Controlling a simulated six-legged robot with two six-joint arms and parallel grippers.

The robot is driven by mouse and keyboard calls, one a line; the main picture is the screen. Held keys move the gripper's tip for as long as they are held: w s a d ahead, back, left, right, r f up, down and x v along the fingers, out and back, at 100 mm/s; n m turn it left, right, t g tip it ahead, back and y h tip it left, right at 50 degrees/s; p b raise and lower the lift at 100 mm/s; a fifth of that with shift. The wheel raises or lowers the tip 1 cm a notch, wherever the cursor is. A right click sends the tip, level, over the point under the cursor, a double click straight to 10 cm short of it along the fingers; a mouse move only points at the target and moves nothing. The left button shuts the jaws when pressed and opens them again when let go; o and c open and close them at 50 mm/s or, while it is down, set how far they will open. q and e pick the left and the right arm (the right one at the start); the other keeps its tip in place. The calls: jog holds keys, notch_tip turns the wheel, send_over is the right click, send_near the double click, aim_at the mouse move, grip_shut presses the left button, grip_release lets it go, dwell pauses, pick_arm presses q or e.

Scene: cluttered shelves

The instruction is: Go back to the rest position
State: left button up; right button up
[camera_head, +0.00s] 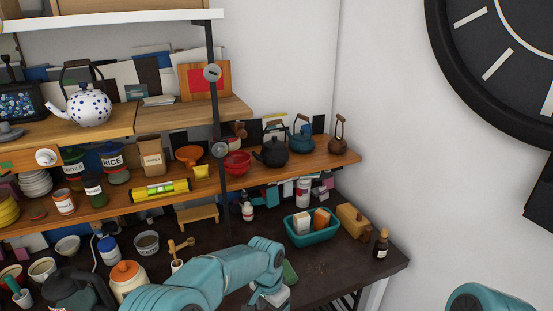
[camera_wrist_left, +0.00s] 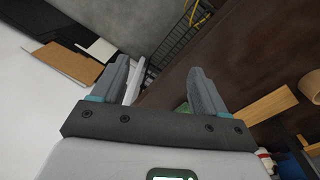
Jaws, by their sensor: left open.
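My left arm reaches in along the bottom of the head view, and its gripper (camera_head: 270,297) is over the front part of the dark countertop (camera_head: 330,262). In the left wrist view the gripper (camera_wrist_left: 161,82) is open, its two grey fingers wide apart with nothing between them. The dark brown counter surface (camera_wrist_left: 225,50) lies beyond the fingers there. Only a teal rounded part of my right arm shows at the bottom right of the head view; its gripper is not in view.
Shelves hold a spotted teapot (camera_head: 90,107) and a black teapot (camera_head: 271,152).

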pick_arm(q)
jog(key=s+a+f+n+h+b, duration=0.1)
jog(key=s+a+f, duration=0.15)
jog(key=f, duration=0.35)
jog(key=s+a+f+n+h+b, duration=0.1)
jog(key=s+a+f+n, duration=0.1)
jog(key=s+f, duration=0.3)
jog(key=s+a+f+n+b, duration=0.1)
jog(key=s+a+f+n, duration=0.2)
jog(key=s, duration=0.7)
jog(key=s+a+f+n+h+b, duration=0.1)
jog(key=s+a+f+n+b, duration=0.1)
jog(key=s, duration=0.8)
notch_tip(320, 180, down, 4)
jog(key=shift+a+r+n+t+b, duration=0.3)
jog(key=shift+a+n, duration=0.25)
jog(key=shift+n, duration=0.55)
jog(key=shift+s, duration=0.2)
jog(key=shift+w+f, duration=0.1)
jog(key=shift+w, duration=0.05)
